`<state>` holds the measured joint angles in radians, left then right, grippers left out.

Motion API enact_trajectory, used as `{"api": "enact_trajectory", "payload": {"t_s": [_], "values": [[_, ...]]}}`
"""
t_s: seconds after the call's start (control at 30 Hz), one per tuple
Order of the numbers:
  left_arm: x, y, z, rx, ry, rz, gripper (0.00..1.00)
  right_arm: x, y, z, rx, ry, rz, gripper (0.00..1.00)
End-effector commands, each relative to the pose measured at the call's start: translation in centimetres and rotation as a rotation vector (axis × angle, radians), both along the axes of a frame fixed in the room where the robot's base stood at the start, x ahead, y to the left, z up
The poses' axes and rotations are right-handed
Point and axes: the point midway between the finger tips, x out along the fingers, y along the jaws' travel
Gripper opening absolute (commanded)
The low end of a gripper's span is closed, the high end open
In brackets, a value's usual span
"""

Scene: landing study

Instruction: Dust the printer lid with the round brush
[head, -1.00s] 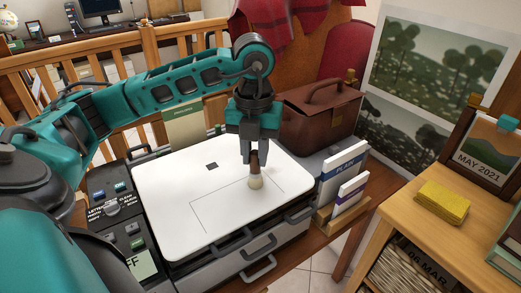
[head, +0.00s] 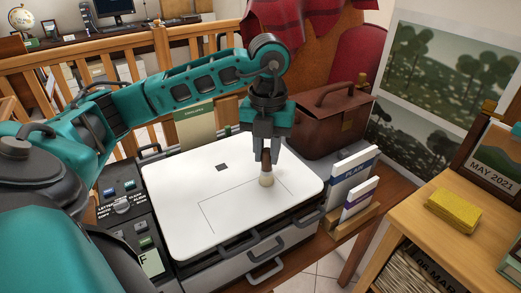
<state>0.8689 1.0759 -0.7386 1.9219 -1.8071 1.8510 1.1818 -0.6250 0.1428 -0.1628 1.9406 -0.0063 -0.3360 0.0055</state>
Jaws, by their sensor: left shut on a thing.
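The printer's white lid (head: 190,195) lies flat and closed in the middle of the head view. It bears a thin dark outline and a small dark square patch. My left gripper (head: 267,150) points straight down over the right part of the lid. My right gripper is not in view.
The printer's control panel (head: 125,208) is at the lid's left. A brown leather bag (head: 325,125) stands behind at the right. Upright booklets (head: 350,180) in a wooden holder stand close to the lid's right edge. A yellow sponge (head: 453,210) lies on the right-hand wooden table (head: 400,225).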

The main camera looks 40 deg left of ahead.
Motion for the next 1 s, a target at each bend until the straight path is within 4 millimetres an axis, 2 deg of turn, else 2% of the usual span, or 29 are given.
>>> {"api": "enact_trajectory", "payload": {"t_s": [0.23,1.0], "values": [[1.8,-0.6,-0.1,-0.002,-0.001,0.0,0.0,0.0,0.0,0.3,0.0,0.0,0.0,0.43],[5.5,-1.6,0.0,0.0,0.0,0.0,0.0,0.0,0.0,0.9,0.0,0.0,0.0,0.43]]}}
